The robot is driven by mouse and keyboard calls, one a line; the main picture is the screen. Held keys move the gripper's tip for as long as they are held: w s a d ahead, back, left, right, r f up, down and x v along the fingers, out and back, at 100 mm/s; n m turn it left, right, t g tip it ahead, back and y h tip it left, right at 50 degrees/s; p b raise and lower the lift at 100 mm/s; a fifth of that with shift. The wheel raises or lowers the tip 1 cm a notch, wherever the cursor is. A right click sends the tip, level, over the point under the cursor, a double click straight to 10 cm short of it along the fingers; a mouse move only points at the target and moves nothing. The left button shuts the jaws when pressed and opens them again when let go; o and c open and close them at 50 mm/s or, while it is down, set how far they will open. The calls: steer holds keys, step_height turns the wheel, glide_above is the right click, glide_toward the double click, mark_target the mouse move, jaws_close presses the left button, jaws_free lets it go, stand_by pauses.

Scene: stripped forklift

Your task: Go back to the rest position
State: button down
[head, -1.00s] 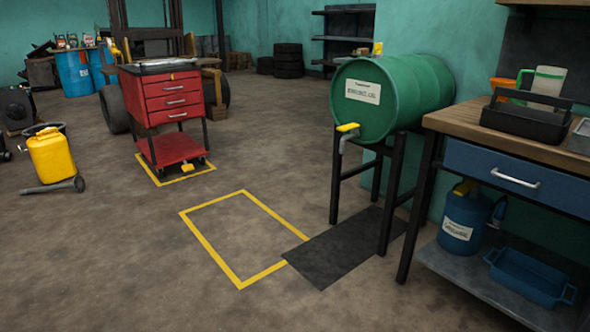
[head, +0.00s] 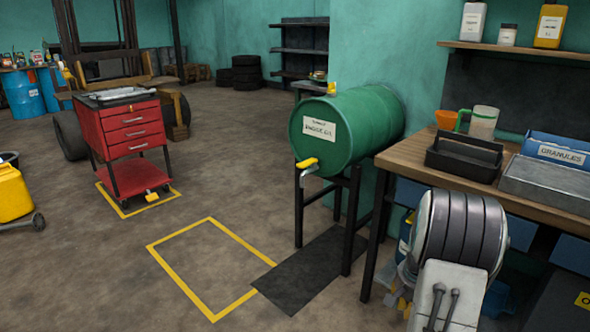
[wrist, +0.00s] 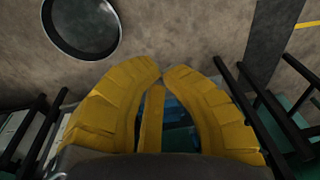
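My arm shows at the lower right of the head view, in front of the workbench (head: 405,157). The yellow fingers of my gripper (wrist: 164,72) fill the middle of the wrist view. They curve inward, with a small gap between the tips and a narrow yellow piece between them. I see no held object. Something blue shows below through the gap, partly hidden by the fingers.
A green drum (head: 350,130) lies on a black stand beside the bench. The bench top holds a black tray (head: 463,160) and a blue granules box (head: 557,150). A dark round pan (wrist: 82,25) shows below.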

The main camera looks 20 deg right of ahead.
steer(key=a+r+n+t+p, duration=0.1)
steer(key=a+r+n+p, duration=0.7)
steer(key=a+r, duration=1.2)
steer(key=s+a+r+n+t+y+p, duration=0.1)
steer(key=s+a+r+n+p, duration=0.3)
steer(key=s+a+r+p, duration=0.4)
steer(key=s+a+r, duration=0.2)
steer(key=s+r, duration=0.1)
steer(key=shift+s+a+n, duration=0.2)
steer(key=shift+a+n, duration=0.2)
